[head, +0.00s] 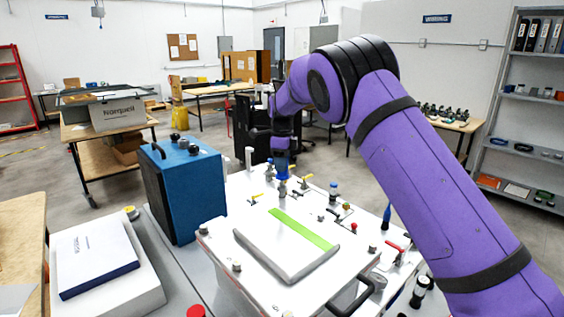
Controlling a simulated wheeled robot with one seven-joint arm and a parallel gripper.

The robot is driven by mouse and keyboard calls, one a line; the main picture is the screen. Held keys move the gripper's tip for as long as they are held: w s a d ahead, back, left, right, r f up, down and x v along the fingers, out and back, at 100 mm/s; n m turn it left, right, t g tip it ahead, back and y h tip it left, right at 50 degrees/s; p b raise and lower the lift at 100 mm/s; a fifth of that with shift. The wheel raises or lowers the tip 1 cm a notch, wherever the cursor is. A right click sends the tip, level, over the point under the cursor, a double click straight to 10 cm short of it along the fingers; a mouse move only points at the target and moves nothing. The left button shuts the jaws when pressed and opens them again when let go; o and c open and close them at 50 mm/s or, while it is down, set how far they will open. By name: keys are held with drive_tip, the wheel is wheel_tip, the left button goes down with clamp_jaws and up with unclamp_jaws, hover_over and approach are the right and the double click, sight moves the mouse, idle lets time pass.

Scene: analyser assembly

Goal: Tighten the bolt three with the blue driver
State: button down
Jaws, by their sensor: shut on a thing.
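My gripper (282,151), at the end of the purple arm, is over the far part of the white analyser top (222,243). It is small and dark in this view, and its fingers are hard to make out. It is shut on a blue tool, which looks like the blue driver (282,168), held upright and pointing down. The driver's lower end is among small metal fittings (282,187); I cannot tell whether it touches a bolt. No number marks show, so I cannot tell which fitting is bolt three.
A blue box (185,190) with knobs stands left of the analyser top. A white slab with a green stripe (303,229) lies in the middle. Yellow-handled valves (305,177), a red-handled valve (394,247) and a slim blue upright item (386,215) stand around it.

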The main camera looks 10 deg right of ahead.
drive_tip(key=shift+f, duration=0.75)
idle(0.4)
